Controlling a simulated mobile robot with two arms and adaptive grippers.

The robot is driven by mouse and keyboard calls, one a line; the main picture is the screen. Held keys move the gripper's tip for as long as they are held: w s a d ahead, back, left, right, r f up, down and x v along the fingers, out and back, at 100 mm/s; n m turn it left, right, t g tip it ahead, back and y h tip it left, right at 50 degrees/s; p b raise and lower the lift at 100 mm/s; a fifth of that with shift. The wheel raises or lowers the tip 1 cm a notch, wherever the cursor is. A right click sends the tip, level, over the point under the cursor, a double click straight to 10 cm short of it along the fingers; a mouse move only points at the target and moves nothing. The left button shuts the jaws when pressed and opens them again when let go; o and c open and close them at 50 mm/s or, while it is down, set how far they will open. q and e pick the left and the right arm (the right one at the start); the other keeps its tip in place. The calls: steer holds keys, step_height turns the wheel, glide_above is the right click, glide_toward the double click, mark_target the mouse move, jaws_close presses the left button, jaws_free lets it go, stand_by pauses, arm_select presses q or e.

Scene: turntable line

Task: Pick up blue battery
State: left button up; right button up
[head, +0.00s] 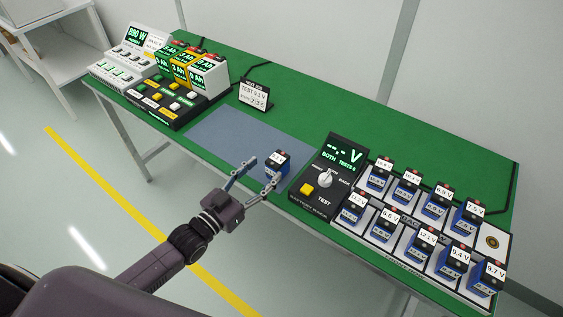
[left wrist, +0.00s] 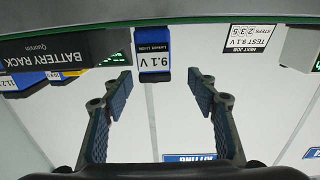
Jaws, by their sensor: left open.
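The blue battery (head: 278,162), with a white label, stands upright on the grey-blue mat (head: 228,141) near the front edge of the green table. In the left wrist view the battery (left wrist: 153,62) appears upside down, with "9.1 V" on its label. My left gripper (head: 262,177) is open, with its fingers pointing toward the battery. In the left wrist view the two fingers (left wrist: 160,82) are wide apart and the battery shows between and beyond them, not clasped. My right gripper is not in view.
A black tester (head: 325,178) stands right of the mat. A rack (head: 394,212) with several similar blue batteries is farther right. A sign (head: 254,95) reading "TEST 9.1 V" stands behind the mat. Chargers (head: 166,78) and a button panel are at left. The mat is otherwise clear.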

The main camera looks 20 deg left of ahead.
mark_target(284, 153)
arm_select(q)
steer(key=shift+w+d+r+p, duration=0.2)
steer(key=shift+w+d, duration=0.15)
steer(key=shift+w, duration=0.2)
steer(key=shift+w+d+r+p, duration=0.15)
steer(key=shift+w+d, duration=0.2)
steer(key=shift+w, duration=0.2)
steer(key=x, duration=0.3)
steer(key=shift+d+f+p, duration=0.2)
steer(key=shift+p, duration=0.1)
steer(key=shift+w+f, duration=0.1)
steer(key=shift+w, duration=0.15)
steer(key=shift+c, duration=0.2)
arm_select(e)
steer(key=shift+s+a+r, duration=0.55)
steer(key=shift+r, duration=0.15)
arm_select(q)
steer(key=c, duration=0.8)
jaws_close()
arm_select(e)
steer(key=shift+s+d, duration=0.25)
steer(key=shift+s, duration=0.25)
